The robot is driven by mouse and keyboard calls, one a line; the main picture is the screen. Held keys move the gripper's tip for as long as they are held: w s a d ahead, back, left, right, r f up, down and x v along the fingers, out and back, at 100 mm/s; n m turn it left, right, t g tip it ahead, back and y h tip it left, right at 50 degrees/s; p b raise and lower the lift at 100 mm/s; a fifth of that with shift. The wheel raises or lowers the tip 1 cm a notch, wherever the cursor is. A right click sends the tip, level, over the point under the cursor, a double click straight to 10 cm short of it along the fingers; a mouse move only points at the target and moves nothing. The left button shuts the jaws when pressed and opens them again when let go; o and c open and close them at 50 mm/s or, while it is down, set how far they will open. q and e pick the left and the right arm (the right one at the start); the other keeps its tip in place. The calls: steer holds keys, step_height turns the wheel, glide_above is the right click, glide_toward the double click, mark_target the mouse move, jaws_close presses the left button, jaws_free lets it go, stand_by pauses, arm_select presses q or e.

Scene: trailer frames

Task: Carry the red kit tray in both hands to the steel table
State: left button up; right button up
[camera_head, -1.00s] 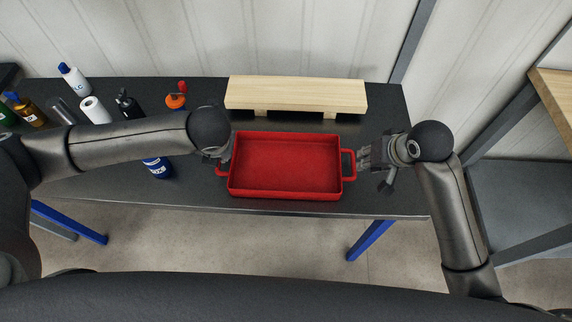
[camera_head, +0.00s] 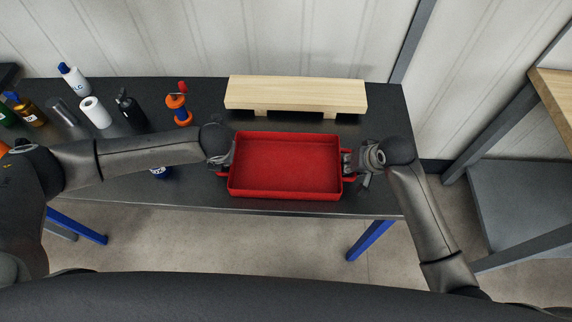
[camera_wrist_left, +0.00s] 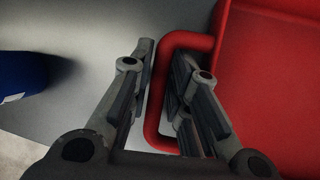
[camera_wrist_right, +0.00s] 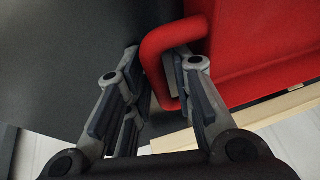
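The red kit tray (camera_head: 285,165) is empty and sits flat on the dark-topped table, with a loop handle on each short side. My left gripper (camera_head: 226,160) is at the tray's left handle. In the left wrist view, its open fingers (camera_wrist_left: 160,95) straddle the handle bar (camera_wrist_left: 157,90), one finger outside and one inside the loop. My right gripper (camera_head: 350,165) is at the right handle. In the right wrist view, its open fingers (camera_wrist_right: 158,75) stand either side of the handle bar (camera_wrist_right: 155,60). Neither gripper is visibly closed on its handle.
A pale wooden riser (camera_head: 296,95) stands just behind the tray. Several bottles, a white roll (camera_head: 95,112) and an orange item (camera_head: 178,110) stand at the left; a blue can (camera_head: 161,172) is under my left arm. Another table frame with a grey shelf (camera_head: 525,215) is at the right.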

arm_select(q)
jaws_close()
arm_select(e)
jaws_close()
arm_select(q)
steer(key=shift+r, duration=0.2)
arm_select(e)
steer(key=shift+r, duration=0.15)
